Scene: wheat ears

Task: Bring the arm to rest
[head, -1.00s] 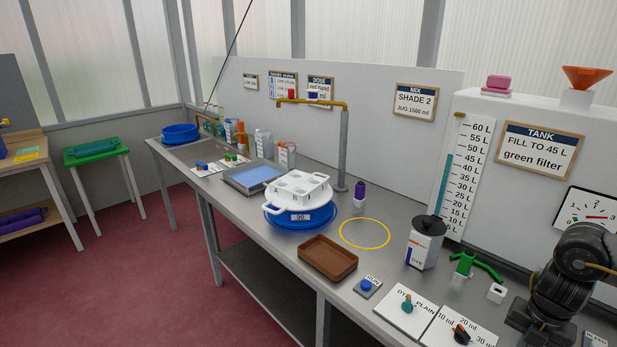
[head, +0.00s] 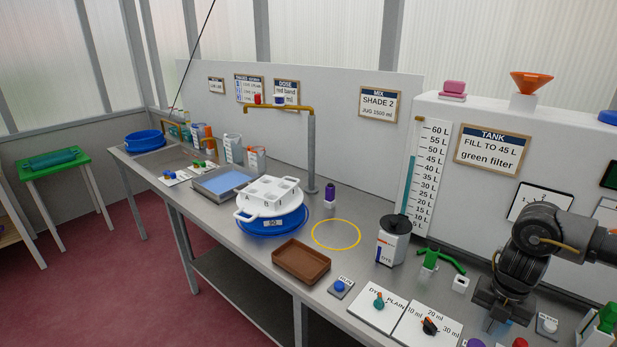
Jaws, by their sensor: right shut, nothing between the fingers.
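My right arm (head: 540,235) comes in from the right edge, bent, with its wrist pointing down over the right end of the bench. My right gripper (head: 494,318) hangs low at the bench's front right, shut and empty. It is to the right of the dial plate marked 10, 20 and 30 ml (head: 428,328) and apart from it. Its fingertips are small and partly hard to make out. My left gripper is not in view.
Small red and purple knobs (head: 475,343) lie near the gripper. The yellow ring area (head: 336,248) is clear.

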